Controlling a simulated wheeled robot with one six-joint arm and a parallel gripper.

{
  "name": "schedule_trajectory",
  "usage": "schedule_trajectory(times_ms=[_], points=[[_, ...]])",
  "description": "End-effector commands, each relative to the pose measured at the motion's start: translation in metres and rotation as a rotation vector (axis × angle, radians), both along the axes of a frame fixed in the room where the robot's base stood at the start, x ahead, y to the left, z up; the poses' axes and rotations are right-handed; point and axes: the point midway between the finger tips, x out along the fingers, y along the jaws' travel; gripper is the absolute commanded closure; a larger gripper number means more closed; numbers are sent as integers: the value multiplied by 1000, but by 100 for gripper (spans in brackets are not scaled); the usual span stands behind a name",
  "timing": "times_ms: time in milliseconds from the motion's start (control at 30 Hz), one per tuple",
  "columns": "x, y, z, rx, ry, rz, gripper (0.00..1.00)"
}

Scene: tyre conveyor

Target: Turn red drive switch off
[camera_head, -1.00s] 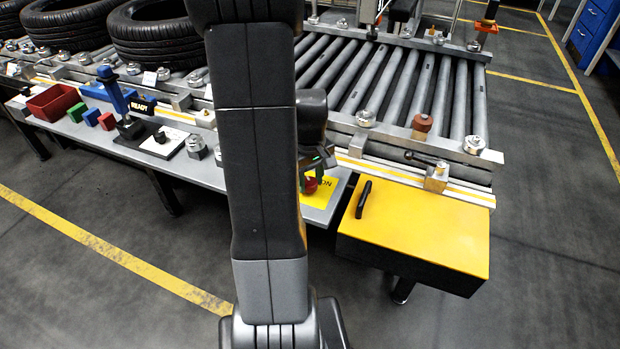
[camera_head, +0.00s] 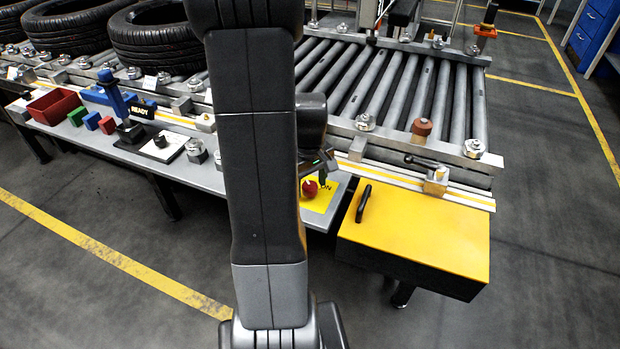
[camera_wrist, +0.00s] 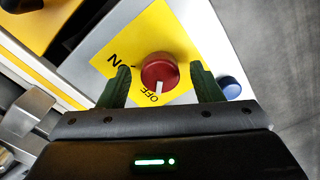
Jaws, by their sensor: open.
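The red drive switch (camera_wrist: 159,70) is a round knob on a yellow plate (camera_wrist: 178,28) with ON and OFF lettering. Its white mark points at the OFF lettering in the wrist view. My gripper (camera_wrist: 160,72) is open, with one dark finger to each side of the knob in that view and a gap on both sides. Nothing is held. In the head view the red drive switch (camera_head: 310,188) shows just below the gripper end, and my arm hides part of the plate. The fingers appear clear of the knob.
A blue button (camera_wrist: 230,87) sits right of the plate in the wrist view. A yellow box (camera_head: 420,235) with a black handle stands right of the switch. The roller conveyor (camera_head: 400,90) lies behind. A red bin (camera_head: 53,107) and small blocks are at left.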

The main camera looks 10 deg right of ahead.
Motion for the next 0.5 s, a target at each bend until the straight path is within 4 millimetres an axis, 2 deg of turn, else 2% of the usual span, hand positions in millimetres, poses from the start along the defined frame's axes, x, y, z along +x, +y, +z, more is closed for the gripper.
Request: schedule_trajectory(times_ms=[167,500], points=[[1,0,16,-1,-4,0,41],[1,0,92,-1,-6,0,41]])
